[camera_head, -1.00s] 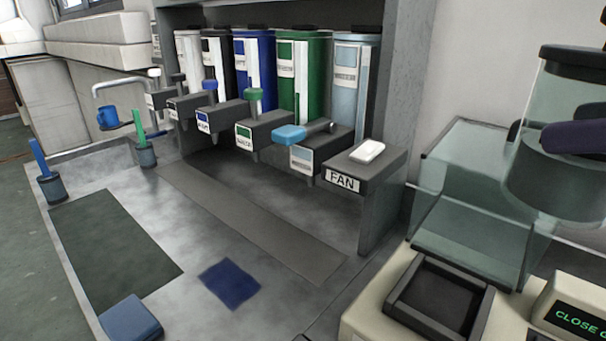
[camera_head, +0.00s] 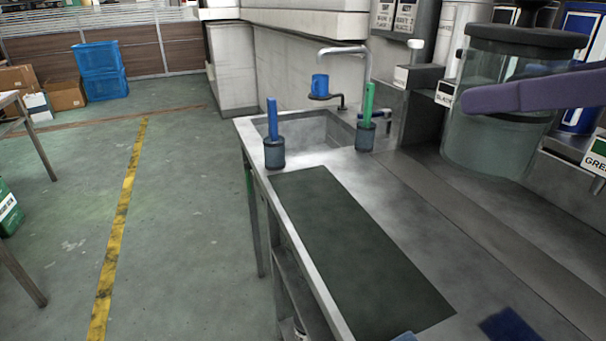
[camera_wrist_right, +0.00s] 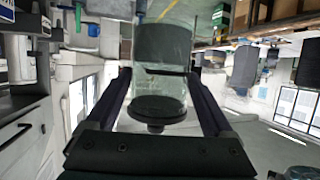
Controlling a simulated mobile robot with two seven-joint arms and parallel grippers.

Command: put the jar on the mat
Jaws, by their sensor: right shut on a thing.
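The jar (camera_head: 478,140) is a clear glass cylinder with a dark lid. In the head view it is upright at the upper right, in front of the dispensers. My right gripper (camera_head: 503,97) shows as one purple finger across the jar, its other finger hidden. In the right wrist view the jar (camera_wrist_right: 163,75) sits between both fingers of my right gripper (camera_wrist_right: 162,95), which is shut on it. The dark grey-green mat (camera_head: 345,240) lies flat and bare on the steel counter, below and left of the jar. My left gripper is not in view.
Two cups holding a blue brush (camera_head: 274,150) and a green brush (camera_head: 366,135) stand beyond the mat, by the sink (camera_head: 315,130). A blue mug (camera_head: 320,83) is near the tap. A dark blue cloth-like patch (camera_head: 512,326) lies at the lower right. Open floor is left.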

